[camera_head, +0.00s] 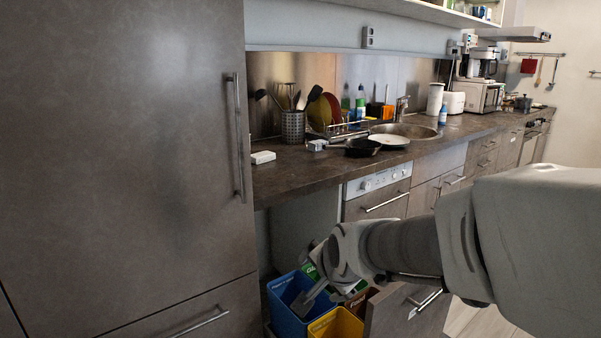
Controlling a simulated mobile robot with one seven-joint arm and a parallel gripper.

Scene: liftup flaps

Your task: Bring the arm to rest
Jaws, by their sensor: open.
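My arm (410,248) reaches in from the right edge, at about the height of the lower cabinets. My gripper (318,293) is at its end, low in the picture, over the open bin drawer. One finger shows clearly against the blue bin (285,318); the rest of the gripper is partly hidden by my own wrist. The gripper is open, and I see nothing held in it.
A yellow bin (338,325) stands beside the blue one. The drawer front (402,315) sticks out below my arm. The tall cabinet (120,150) fills the left. The countertop (300,172) carries a pan (362,147), utensils and dishes near the sink.

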